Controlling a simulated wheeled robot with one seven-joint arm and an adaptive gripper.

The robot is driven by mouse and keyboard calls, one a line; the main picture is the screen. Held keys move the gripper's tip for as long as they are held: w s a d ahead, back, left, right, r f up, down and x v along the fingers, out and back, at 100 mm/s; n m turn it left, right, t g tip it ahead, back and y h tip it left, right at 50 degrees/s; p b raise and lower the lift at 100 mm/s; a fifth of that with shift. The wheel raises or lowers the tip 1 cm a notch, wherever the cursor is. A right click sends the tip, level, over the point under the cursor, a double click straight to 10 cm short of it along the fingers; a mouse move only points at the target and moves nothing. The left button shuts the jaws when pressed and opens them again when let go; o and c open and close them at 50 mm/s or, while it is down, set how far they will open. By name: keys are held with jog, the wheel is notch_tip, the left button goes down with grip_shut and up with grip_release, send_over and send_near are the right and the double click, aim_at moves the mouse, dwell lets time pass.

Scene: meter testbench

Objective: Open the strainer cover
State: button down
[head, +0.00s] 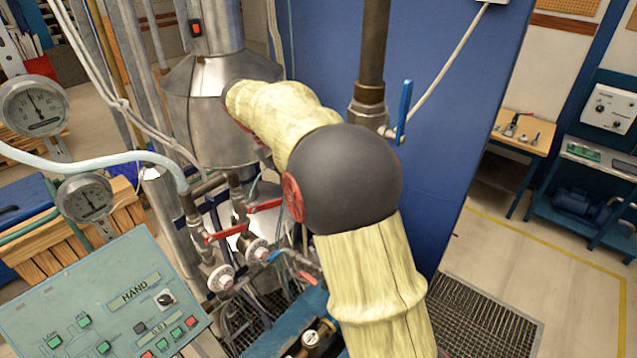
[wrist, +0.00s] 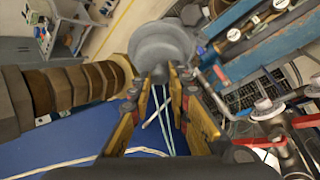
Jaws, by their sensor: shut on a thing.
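The strainer cover (wrist: 163,42) appears in the wrist view as a grey round cap at the top middle, beside a ribbed brass and dark pipe fitting. My gripper (wrist: 163,76) has yellow fingers reaching up to the cap's near side. The fingertips are shut on a small grey part at the cap's near edge. In the head view my arm, in a pale yellow sleeve with a dark round joint, hides the gripper and the cover.
Red-handled valves (head: 225,235) and pipes crowd the space left of my arm. A control panel (head: 100,300) stands at lower left, with gauges (head: 35,107) above. A blue-handled valve (head: 404,110) sits on a vertical pipe. Open floor (head: 560,260) lies to the right.

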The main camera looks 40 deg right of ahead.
jog(key=shift+w+a+f+n+g+h, duration=0.1)
jog(key=shift+w+f+g, duration=0.15)
jog(key=shift+w+g, duration=0.4)
jog(key=shift+w+f+n+g+h, duration=0.1)
jog(key=shift+w+f+g, duration=0.1)
jog(key=shift+w+g, duration=0.5)
jog(key=shift+w+a+f+n+g+h, duration=0.1)
jog(key=shift+w+f+g, duration=0.15)
jog(key=shift+w+g, duration=0.4)
jog(key=shift+s, duration=0.15)
